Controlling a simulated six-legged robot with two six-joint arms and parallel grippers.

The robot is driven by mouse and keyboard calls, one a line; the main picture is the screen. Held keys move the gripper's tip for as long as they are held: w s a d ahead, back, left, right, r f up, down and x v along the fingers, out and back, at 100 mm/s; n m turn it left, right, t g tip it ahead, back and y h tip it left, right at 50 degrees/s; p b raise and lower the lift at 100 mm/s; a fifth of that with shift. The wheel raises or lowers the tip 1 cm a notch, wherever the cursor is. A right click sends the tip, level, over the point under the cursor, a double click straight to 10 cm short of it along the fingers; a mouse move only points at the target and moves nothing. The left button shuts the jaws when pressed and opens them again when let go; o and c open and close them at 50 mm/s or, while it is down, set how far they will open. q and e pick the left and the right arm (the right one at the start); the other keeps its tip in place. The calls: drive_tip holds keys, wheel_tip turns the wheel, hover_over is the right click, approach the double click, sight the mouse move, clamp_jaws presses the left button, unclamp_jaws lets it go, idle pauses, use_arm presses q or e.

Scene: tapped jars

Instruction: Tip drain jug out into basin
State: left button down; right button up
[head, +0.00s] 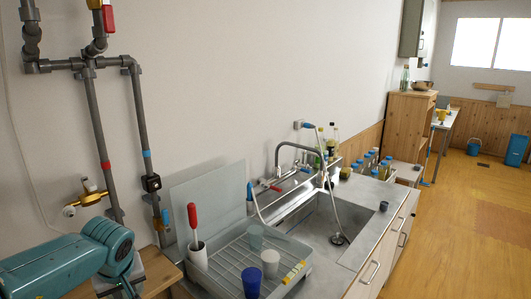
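The basin (322,228) is a steel sink set in the counter, with a dark drain (338,239) at its bottom and a hose hanging into it. I cannot tell for sure which vessel is the drain jug. A blue cup (251,283), a pale grey cup (270,264) and a clear cup (256,238) stand in the grey draining tray left of the basin. A small dark cup (383,206) stands on the counter right of the basin. A small yellow vessel (441,116) is on the far table. No gripper of mine shows.
A teal machine-like body (60,265) fills the lower left over a wooden top. Grey pipes (95,130) rise along the wall. The draining tray (225,270) has a white holder with a red-handled tool. Several bottles (372,163) line the counter's back. The floor at right is mostly clear.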

use_arm(q)
drive_tip(key=s+d+f+m+t+h, duration=0.1)
drive_tip(key=s+d+f+m+h, duration=0.1)
drive_tip(key=s+d+f+m, duration=0.5)
drive_tip(key=shift+s+d+f+h, duration=0.3)
drive_tip(key=shift+s+d+f, duration=0.3)
drive_tip(key=shift+d+f, duration=1.85)
